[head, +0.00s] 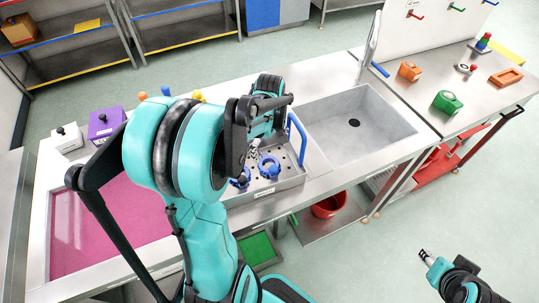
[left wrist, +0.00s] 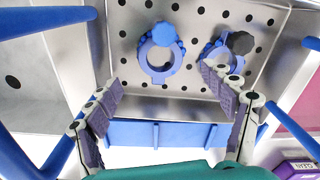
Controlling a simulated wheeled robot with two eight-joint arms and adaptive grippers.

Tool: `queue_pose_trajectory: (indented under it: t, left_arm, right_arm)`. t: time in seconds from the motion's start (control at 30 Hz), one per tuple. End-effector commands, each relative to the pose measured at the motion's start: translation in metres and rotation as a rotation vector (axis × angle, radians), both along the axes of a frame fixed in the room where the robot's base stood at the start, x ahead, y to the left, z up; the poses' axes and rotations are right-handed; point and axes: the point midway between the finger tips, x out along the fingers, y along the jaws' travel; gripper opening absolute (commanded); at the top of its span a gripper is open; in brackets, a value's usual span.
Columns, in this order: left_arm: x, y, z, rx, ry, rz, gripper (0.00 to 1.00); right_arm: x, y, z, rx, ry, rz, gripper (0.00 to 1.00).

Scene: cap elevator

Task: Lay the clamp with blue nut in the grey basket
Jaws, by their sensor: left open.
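The clamp with the blue nut (left wrist: 160,68) is a blue ring-shaped clamp lying on the perforated floor of a grey metal basket (left wrist: 120,102). In the head view this clamp (head: 268,167) lies right of a similar blue clamp. That other clamp (left wrist: 222,55) has a black nut. My left gripper (left wrist: 162,80) is open and empty above the basket, and the blue-nut clamp shows between its spread fingers. In the head view my left gripper (head: 254,150) is partly hidden by my arm. My right gripper (head: 427,257) is far off at the lower right; its finger opening is unclear.
Blue handles (head: 297,137) rise at the basket's sides. A sink (head: 350,125) lies right of it, and a pink surface (head: 110,222) left. A purple box (head: 105,122) and white box (head: 67,138) stand behind the pink area. A red bucket (head: 328,205) sits below the counter.

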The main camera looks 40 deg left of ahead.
Motion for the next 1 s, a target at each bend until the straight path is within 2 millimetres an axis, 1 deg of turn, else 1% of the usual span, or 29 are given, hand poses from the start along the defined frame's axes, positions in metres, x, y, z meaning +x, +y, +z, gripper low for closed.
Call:
queue_pose_trajectory:
  t: [0.03,0.1,0.2,0.3,0.43,1.0]
  left_arm:
    - [0.0,0.0,0.014,0.0,0.0,0.0,0.82]
    - [0.0,0.0,0.026,0.0,0.0,0.0,0.82]
    - [0.0,0.0,0.038,0.0,0.0,0.0,0.82]
    - [0.0,0.0,0.045,0.0,0.0,0.0,0.82]
    - [0.0,0.0,0.047,0.0,0.0,0.0,0.82]
    - [0.0,0.0,0.047,0.0,0.0,0.0,0.82]
  right_arm:
    - [0.0,0.0,0.006,0.0,0.0,0.0,0.4]
    - [0.0,0.0,0.009,0.0,0.0,0.0,0.4]
    - [0.0,0.0,0.012,0.0,0.0,0.0,0.4]
    - [0.0,0.0,0.013,0.0,0.0,0.0,0.4]
    - [0.0,0.0,0.013,0.0,0.0,0.0,0.4]
    - [0.0,0.0,0.013,0.0,0.0,0.0,0.4]
